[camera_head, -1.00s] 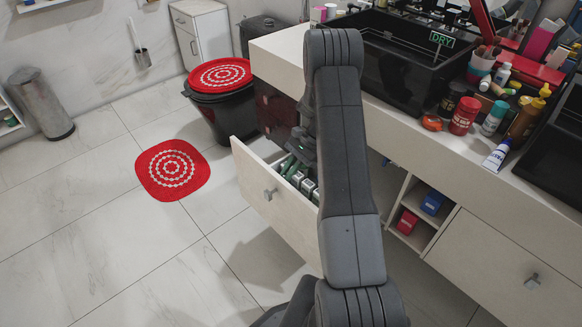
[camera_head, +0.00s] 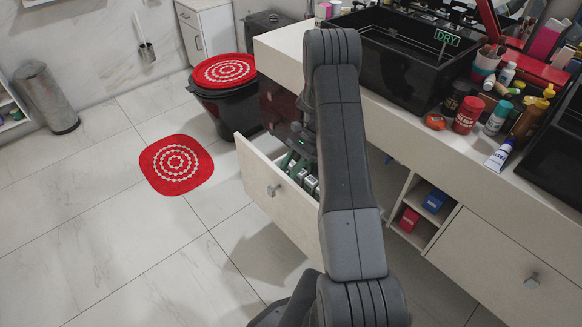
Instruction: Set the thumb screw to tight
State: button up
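No thumb screw can be made out in this view. My gripper (camera_head: 290,158) is low over the open drawer (camera_head: 278,200), left of my large grey arm link, which hides part of it. Its dark body with a small green light shows, but its fingertips are too small and dark to read. Inside the drawer, several pale and green items (camera_head: 308,181) stand near my gripper; I cannot tell whether it touches them.
The counter (camera_head: 405,118) carries a black vessel sink (camera_head: 395,65) and several bottles, including a red jar (camera_head: 467,115). Open shelves (camera_head: 416,222) lie below. A black bin (camera_head: 222,108) and a red mat (camera_head: 176,165) stand left; the floor between is clear.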

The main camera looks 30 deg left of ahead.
jog(key=p+v, duration=0.1)
jog(key=v, duration=1.3)
jog(key=shift+f, duration=0.1)
jog(key=b+x, duration=0.1)
jog(key=x, duration=1.2)
jog(key=shift+s+f, duration=0.25)
jog(key=shift+s, duration=0.1)
jog(key=shift+a, duration=0.1)
